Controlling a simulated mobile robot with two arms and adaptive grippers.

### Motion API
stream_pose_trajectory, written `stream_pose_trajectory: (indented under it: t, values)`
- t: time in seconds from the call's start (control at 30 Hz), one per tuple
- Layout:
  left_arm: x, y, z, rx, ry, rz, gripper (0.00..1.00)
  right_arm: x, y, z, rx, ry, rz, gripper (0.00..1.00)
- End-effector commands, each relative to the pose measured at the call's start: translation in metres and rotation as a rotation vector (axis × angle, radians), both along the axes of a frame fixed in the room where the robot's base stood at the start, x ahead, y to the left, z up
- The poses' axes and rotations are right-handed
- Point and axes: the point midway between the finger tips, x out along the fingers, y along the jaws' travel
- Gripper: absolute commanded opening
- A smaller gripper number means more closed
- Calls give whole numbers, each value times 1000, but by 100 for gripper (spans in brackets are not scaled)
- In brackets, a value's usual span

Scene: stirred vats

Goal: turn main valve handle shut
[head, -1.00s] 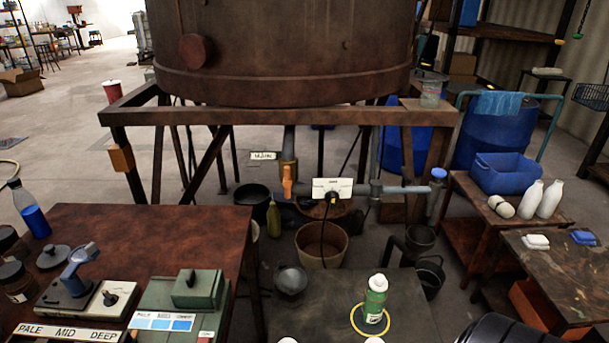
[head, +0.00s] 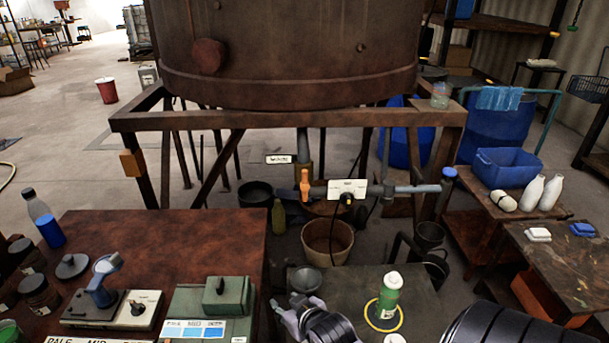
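The main valve has an orange handle (head: 305,186) on the pipe under the big rusty vat, beside a small label that seems to read MAIN (head: 278,159). The handle stands upright, across the roughly level pipe (head: 410,189). My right gripper (head: 296,303) is at the bottom middle, low and well short of the handle, touching nothing that I can see. Its fingers look spread apart with nothing between them. My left gripper is out of view.
The vat frame's front beam (head: 290,119) runs above the valve. A white sign plate (head: 347,189) sits right of the handle, and a bucket (head: 327,242) stands below. A dark table holds a green-white bottle (head: 388,296) close to my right gripper. A brown bench (head: 180,235) is at left.

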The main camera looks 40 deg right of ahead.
Motion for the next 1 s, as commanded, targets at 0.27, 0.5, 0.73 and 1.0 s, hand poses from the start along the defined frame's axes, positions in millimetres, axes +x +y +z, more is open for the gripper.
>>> stream_pose_trajectory:
  t: [0.27, 0.5, 0.73, 1.0]
  values:
    - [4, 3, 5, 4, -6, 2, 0, 28, -74, 123, -72, -352, -164, 36]
    - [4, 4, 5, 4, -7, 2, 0, 37, -124, 161, -125, -565, -275, 36]
    - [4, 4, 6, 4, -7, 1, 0, 41, -145, 175, -149, -644, -315, 36]
    - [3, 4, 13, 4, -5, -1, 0, 84, -167, 177, -150, -644, -314, 36]
